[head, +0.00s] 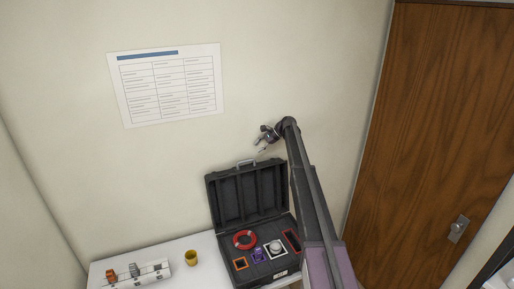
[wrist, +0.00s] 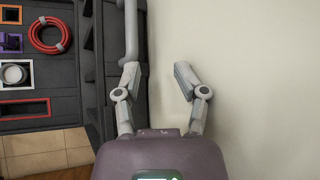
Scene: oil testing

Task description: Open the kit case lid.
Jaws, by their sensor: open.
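The kit case (head: 258,228) stands on the white table with its black lid (head: 246,192) raised, close to upright. A handle (head: 246,163) is at the lid's top edge. Inside the base are a red ring (head: 244,240), an orange frame, a purple piece, a white square with a round part and a red frame. My gripper (head: 263,140) is open, above the lid near the wall. In the wrist view my gripper (wrist: 161,82) has its fingers apart, the left one beside the grey handle bar (wrist: 131,35). I cannot tell whether they touch.
A yellow cup (head: 191,257) and a white rack (head: 138,274) with small orange and grey parts stand on the table (head: 208,245) to the left. A wall with a paper chart (head: 168,85) is behind the case. A wooden door (head: 440,120) is at the right.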

